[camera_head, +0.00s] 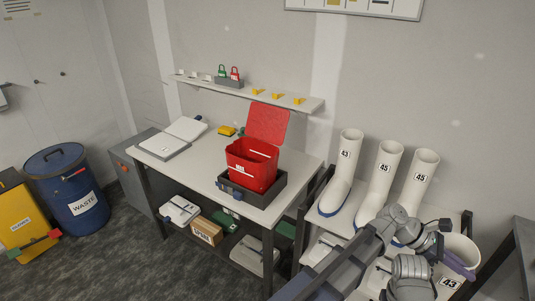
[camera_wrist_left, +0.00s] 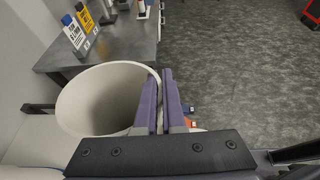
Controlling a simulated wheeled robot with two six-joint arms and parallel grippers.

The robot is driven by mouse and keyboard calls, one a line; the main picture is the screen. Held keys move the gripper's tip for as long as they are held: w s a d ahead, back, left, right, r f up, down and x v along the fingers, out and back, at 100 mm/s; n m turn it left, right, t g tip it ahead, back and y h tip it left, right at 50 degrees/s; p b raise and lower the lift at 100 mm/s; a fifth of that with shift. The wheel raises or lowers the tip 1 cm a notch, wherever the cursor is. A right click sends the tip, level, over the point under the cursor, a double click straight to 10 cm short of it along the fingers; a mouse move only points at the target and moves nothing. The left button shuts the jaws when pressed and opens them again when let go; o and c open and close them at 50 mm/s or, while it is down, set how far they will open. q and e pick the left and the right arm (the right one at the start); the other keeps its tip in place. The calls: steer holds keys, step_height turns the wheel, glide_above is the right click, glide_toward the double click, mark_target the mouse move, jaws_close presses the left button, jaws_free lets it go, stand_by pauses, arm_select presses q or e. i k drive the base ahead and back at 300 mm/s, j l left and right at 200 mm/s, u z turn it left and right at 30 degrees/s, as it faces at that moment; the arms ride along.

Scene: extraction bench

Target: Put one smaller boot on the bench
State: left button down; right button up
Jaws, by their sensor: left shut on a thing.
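A white boot marked 43 (camera_head: 460,245) is at the lower right in the head view, its open top up; my arm hides much of it. Its wide opening (camera_wrist_left: 95,95) fills the left middle of the wrist view. My left gripper (camera_head: 458,264) is shut on this boot's rim; its purple fingers (camera_wrist_left: 162,75) pinch the wall. Another white boot marked 43 (camera_head: 345,168) stands upright on the rack, left of two taller boots marked 45 (camera_head: 383,170) (camera_head: 420,175). A white-topped bench (camera_head: 200,172) stands left of the rack. My right gripper is out of view.
A red open-lidded box (camera_head: 250,165) in a dark tray (camera_head: 282,196) occupies the bench's right part; a white flat case (camera_head: 165,145) lies at its left. Bare top shows between them. A grey table (camera_wrist_left: 135,45) with bottles stands beyond the held boot.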

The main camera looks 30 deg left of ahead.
mark_target(216, 164)
steer(key=k+j+u, duration=0.2)
steer(key=j+u, duration=0.15)
steer(key=k+j+u, duration=0.1)
steer(key=j+u, duration=0.25)
steer(key=j, duration=0.25)
steer(key=j+u, duration=0.35)
steer(key=j, duration=0.15)
